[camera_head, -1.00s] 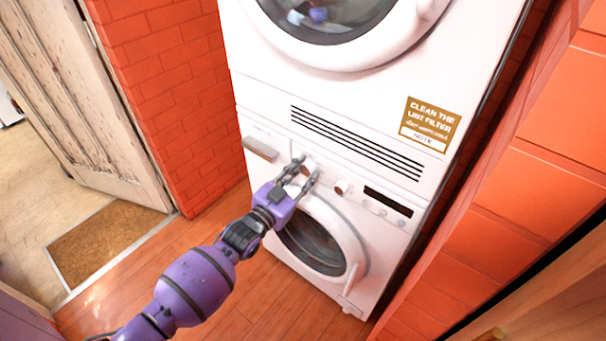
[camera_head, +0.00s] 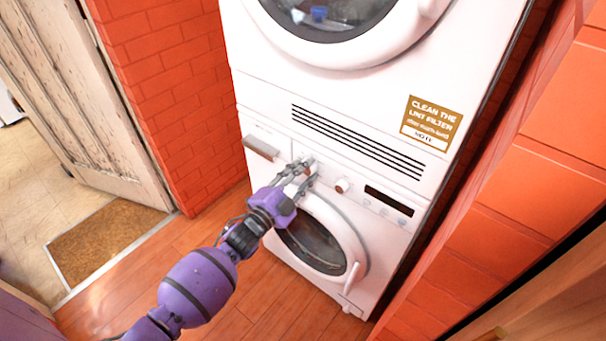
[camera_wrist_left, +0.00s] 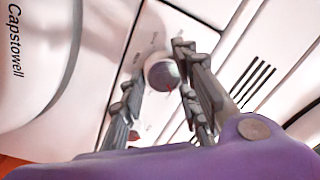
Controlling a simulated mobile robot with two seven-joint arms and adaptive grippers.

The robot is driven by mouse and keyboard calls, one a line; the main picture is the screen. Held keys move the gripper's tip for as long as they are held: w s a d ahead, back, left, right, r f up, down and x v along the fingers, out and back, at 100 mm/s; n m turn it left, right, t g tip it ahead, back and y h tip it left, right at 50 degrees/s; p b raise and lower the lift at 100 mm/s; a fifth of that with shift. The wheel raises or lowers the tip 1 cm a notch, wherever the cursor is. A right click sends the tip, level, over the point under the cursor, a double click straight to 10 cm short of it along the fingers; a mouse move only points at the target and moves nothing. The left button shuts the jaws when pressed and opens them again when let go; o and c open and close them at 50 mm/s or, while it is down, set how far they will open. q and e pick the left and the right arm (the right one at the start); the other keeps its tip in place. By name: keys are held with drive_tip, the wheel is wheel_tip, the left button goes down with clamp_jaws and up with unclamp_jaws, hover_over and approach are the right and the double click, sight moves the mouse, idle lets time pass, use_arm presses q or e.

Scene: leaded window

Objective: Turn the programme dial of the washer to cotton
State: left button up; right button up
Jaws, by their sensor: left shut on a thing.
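The washer (camera_head: 262,128) is the lower white machine of a stack. Its programme dial, a round knob (camera_wrist_left: 162,72) with small unreadable markings around it, shows between my fingers in the left wrist view. My left gripper (camera_head: 308,169) reaches the control panel from the front left and is shut on this dial, one finger on each side. In the head view the fingers largely cover the dial. I cannot read which programme it points to. My right gripper is not in view.
A smaller knob (camera_head: 343,186) and a dark display (camera_head: 389,201) sit right of the dial. The drawer handle (camera_head: 261,149) is to its left, the round washer door (camera_head: 353,235) below. A dryer (camera_head: 370,85) stands above. Brick walls flank the stack.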

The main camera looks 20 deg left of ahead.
use_arm(q)
drive_tip(key=shift+s+d+f+m, duration=0.15)
drive_tip(key=shift+d+f+m, duration=0.1)
drive_tip(key=shift+m, duration=0.05)
drive_tip(key=o, duration=1.1)
drive_tip(key=shift+r, duration=0.1)
drive_tip(key=shift+s+a, duration=0.25)
drive_tip(key=shift+s, duration=0.1)
drive_tip(key=v, duration=1.1)
drive_tip(key=shift+s, duration=0.1)
